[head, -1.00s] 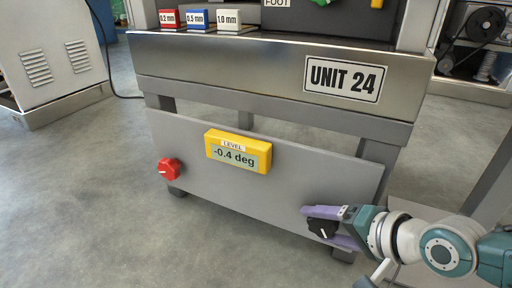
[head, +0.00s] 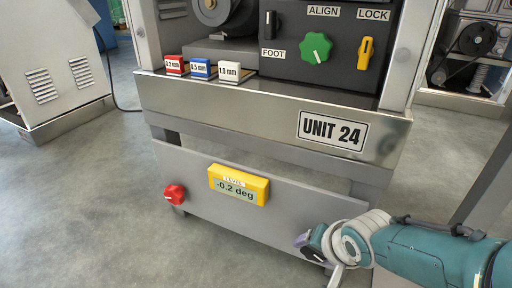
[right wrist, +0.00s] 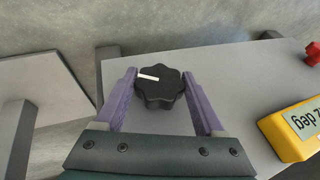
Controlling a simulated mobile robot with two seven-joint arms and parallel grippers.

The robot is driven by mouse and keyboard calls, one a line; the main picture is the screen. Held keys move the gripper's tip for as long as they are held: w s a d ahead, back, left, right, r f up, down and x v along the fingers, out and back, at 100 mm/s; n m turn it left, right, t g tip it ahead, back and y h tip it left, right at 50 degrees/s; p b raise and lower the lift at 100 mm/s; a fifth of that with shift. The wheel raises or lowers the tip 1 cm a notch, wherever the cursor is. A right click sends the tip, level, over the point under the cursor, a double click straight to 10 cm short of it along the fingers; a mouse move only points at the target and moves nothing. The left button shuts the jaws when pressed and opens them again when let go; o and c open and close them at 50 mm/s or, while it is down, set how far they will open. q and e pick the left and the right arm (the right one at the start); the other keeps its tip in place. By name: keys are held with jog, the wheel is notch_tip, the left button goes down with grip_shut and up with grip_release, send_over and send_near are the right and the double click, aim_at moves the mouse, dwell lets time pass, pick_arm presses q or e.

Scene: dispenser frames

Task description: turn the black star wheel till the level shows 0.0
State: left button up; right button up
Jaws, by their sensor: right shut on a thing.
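The black star wheel (right wrist: 160,90) has a white mark on its face and sits on the grey lower panel. My right gripper (right wrist: 162,92) has its two purple fingers on either side of the wheel and is shut on it. In the head view my right gripper (head: 308,245) is at the panel's lower right, and my wrist partly hides the wheel. The yellow level display (head: 238,187) reads -0.2 deg in the head view. It shows partly in the right wrist view (right wrist: 296,128). My left gripper is not in view.
A red knob (head: 174,194) is at the panel's left. Above the UNIT 24 plate (head: 332,130) are red, blue and white blocks, a green ALIGN knob (head: 316,47) and a yellow LOCK handle (head: 365,53). The floor at the front left is clear.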

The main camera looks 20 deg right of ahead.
jog(key=shift+g+h, duration=0.3)
jog(key=shift+g, duration=0.1)
jog(key=shift+s+f, duration=0.1)
jog(key=o, duration=1.4)
jog(key=shift+c, duration=0.2)
jog(key=p+v, duration=1)
jog(key=p, duration=0.1)
jog(key=shift+a, duration=0.15)
